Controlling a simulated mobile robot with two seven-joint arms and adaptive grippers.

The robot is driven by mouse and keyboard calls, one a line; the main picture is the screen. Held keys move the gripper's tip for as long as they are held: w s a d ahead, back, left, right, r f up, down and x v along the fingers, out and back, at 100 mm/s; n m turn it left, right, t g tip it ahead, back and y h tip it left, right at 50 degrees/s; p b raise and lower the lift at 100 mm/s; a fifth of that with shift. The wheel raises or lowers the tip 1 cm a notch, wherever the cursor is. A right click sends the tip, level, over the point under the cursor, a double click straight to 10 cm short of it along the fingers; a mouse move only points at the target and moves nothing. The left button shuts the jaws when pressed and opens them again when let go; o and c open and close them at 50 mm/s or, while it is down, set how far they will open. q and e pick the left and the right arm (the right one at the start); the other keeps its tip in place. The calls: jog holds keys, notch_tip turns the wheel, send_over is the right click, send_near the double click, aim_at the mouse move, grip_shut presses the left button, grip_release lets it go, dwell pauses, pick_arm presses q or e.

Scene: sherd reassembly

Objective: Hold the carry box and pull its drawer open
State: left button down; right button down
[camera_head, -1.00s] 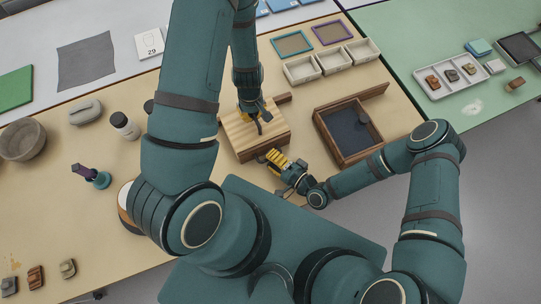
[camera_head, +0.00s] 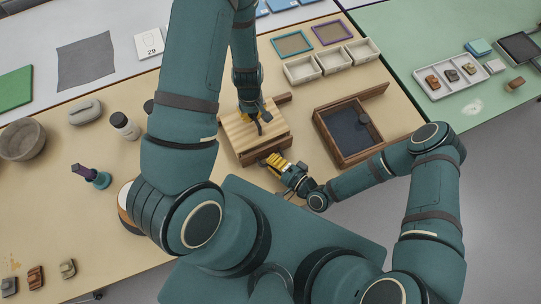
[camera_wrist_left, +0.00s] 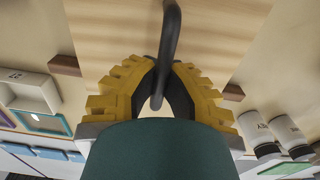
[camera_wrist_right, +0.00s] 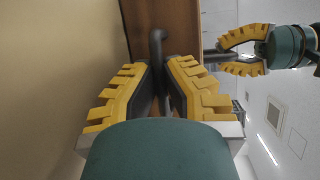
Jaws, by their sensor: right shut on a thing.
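The carry box (camera_head: 238,138), pale striped wood on top, sits on the tan table in the head view. My left gripper (camera_head: 257,118) is above it, shut on the dark bar handle (camera_wrist_left: 170,40) on its top, as the left wrist view shows. My right gripper (camera_head: 268,161) is at the box's near side. In the right wrist view its fingers are shut on a dark handle (camera_wrist_right: 157,45) on the brown wooden front (camera_wrist_right: 185,25). The drawer's outline is mostly hidden, so I cannot tell how far it stands out.
An open wooden tray (camera_head: 318,118) with a dark lining stands right of the box. Several white bins (camera_head: 302,70) lie behind. A white bottle (camera_head: 124,126) and a purple-and-teal tool (camera_head: 92,175) are on the left.

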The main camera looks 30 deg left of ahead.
pick_arm(q)
jog(key=shift+w, duration=0.1)
pick_arm(e)
jog(key=s+d, duration=0.1)
jog(key=d, duration=0.1)
jog(key=s+d, duration=0.4)
jog(key=shift+s+d, duration=0.15)
jog(key=shift+d, duration=0.2)
jog(key=c, duration=1)
grip_release()
jog(key=shift+c, duration=0.2)
jog(key=v, duration=1.2)
pick_arm(q)
jog(key=c, duration=1)
grip_release()
jog(key=shift+c, duration=0.2)
